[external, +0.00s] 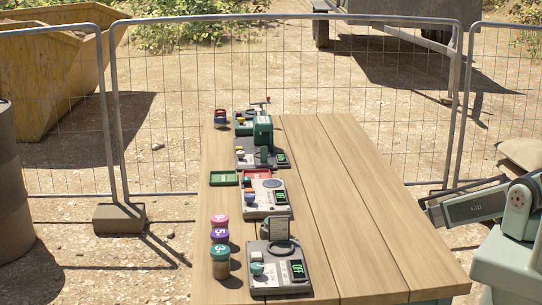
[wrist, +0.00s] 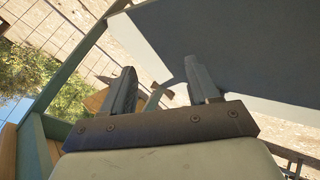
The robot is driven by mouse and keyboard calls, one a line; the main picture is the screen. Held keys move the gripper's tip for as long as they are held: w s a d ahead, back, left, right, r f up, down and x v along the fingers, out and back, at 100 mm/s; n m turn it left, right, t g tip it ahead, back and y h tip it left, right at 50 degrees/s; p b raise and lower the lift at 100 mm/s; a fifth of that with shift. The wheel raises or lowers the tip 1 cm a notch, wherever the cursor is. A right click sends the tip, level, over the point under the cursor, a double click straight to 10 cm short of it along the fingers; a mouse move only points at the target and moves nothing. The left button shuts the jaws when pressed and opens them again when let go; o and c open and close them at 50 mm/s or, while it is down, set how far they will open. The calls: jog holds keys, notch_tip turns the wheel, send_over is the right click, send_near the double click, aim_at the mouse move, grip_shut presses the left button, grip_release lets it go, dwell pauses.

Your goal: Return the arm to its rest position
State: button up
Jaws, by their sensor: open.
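My gripper (wrist: 160,68) shows in the wrist view with its two dark fingers spread apart and nothing held between them. The gripper itself is out of the external view. There, part of my arm (external: 478,205) shows at the right edge, beside the wooden table (external: 345,190) and clear of the things on it. The wrist view is strongly tilted, with ground and fence beyond the fingers.
A row of bench devices stands along the table's left side, the nearest (external: 278,268) reading OFF. The table's middle and right are bare. A mesh fence (external: 290,100) stands behind.

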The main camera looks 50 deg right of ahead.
jog(key=s+a+f+m+g+y, duration=0.1)
jog(key=s+a+f+g, duration=0.15)
jog(key=s+a, duration=0.3)
jog(key=s+a+f+m+g+y, duration=0.1)
jog(key=s+a+f+g, duration=0.1)
jog(key=s+a+f, duration=0.35)
jog(key=s+a+m+g, duration=0.1)
jog(key=s+a+g, duration=0.2)
jog(key=s, duration=0.7)
jog(key=s+a+m+g+y, duration=0.1)
jog(key=s+a+g, duration=0.2)
jog(key=s, duration=0.7)
jog(key=s+a+m+g, duration=0.2)
jog(key=s+a+g, duration=0.2)
jog(key=s, duration=0.6)
jog(key=shift+a+r+y, duration=0.3)
jog(key=shift+a+r, duration=0.1)
jog(key=shift+a, duration=0.6)
